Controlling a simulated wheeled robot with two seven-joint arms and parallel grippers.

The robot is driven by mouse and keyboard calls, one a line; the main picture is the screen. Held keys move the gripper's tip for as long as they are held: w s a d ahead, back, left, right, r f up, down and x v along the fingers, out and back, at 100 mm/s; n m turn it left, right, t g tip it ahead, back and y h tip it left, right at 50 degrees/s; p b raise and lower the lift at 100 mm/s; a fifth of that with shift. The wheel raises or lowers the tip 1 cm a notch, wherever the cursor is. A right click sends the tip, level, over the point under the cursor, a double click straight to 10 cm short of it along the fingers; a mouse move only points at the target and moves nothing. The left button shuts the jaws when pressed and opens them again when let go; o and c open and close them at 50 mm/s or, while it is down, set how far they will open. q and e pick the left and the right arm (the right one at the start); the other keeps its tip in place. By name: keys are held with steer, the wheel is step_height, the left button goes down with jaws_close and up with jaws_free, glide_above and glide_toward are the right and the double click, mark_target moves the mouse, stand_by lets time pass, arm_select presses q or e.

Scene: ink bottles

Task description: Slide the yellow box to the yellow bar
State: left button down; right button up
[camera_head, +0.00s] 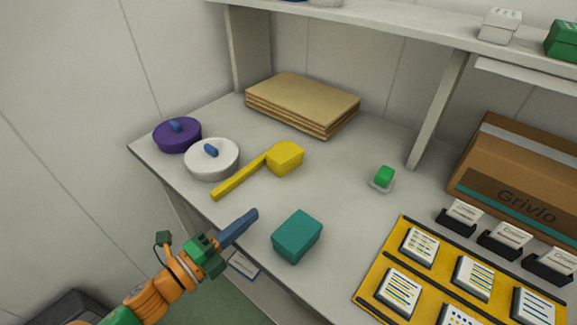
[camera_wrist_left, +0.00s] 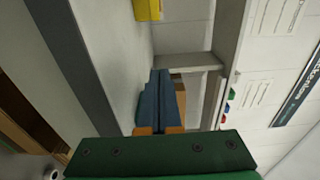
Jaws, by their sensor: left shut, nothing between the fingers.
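The yellow box (camera_head: 285,158) sits on the grey table, right of the white round pot. The yellow bar (camera_head: 238,178) lies flat to its left, running toward the table's front edge. Its far end meets the box's left side in the picture; I cannot tell if they touch. My left gripper (camera_head: 254,213) is shut and empty, in front of the bar and box, near the table's front edge. Its blue fingers (camera_wrist_left: 160,98) lie together in the left wrist view, where part of a yellow thing (camera_wrist_left: 147,9) shows at the top. My right gripper is not in view.
A teal box (camera_head: 297,237) stands just right of my left gripper. A white pot (camera_head: 211,159) and a purple pot (camera_head: 177,135) are at the left. Stacked boards (camera_head: 302,104) lie behind.

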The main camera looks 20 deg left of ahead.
mark_target(279, 167)
arm_select(q)
steer(key=p+x, duration=0.1)
steer(key=x, duration=1.4)
steer(key=shift+w, duration=0.15)
steer(key=w+a, duration=0.2)
steer(key=shift+w+a+f+p, duration=0.1)
steer(key=shift+w+a+p, duration=0.05)
steer(key=shift+a+p, duration=0.15)
steer(key=shift+w+a, duration=0.1)
steer(key=shift+a, duration=0.15)
steer(key=shift+w+a+f+b, duration=0.1)
steer(key=shift+w+a+b, duration=0.4)
steer(key=shift+a, duration=0.1)
steer(key=shift+w+a, duration=0.2)
steer(key=shift+a, duration=0.05)
steer(key=shift+d, duration=0.1)
